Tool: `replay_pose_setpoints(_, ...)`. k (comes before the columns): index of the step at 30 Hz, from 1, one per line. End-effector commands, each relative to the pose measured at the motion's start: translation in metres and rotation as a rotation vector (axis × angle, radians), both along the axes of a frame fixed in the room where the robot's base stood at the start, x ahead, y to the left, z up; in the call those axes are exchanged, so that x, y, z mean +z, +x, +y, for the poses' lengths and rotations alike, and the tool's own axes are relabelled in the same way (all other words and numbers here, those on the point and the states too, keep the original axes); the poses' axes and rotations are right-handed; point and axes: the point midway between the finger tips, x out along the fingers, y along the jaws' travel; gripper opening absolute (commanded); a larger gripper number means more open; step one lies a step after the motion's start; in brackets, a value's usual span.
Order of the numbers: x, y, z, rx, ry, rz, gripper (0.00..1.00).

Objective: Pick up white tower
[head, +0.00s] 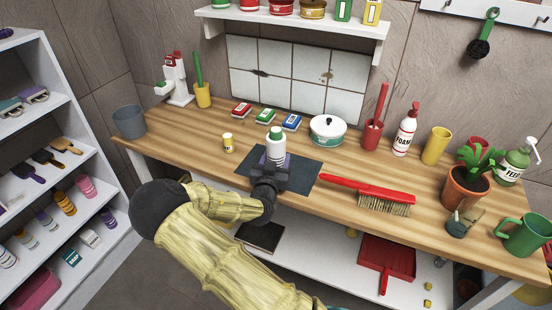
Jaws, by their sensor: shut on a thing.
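A white bottle with a green cap (275,146) and a purple lower part stands upright over the dark mat (306,174). My gripper (270,170) is shut on this bottle, low on its near side. My gripper hides the bottle's base, so I cannot tell whether it touches the mat. A tall white tower-like stand (178,88) with red and green parts is at the back left of the wooden table, well apart from my gripper.
A small yellow-capped jar (228,142) stands left of the mat. A red brush (368,190) lies to its right. A grey cup (129,121) is at the left edge. A plant pot (464,186) stands right.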

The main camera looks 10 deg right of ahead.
Motion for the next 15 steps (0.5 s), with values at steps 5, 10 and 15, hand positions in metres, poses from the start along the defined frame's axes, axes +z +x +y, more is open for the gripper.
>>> replay_pose_setpoints(5, 0.003, 0.000, 0.000, 0.000, 0.000, -0.001, 0.28)
replay_pose_setpoints(10, 0.017, 0.000, 0.000, 0.000, 0.003, -0.003, 0.28)
replay_pose_setpoints(15, 0.046, 0.000, 0.000, 0.000, 0.004, -0.005, 0.28)
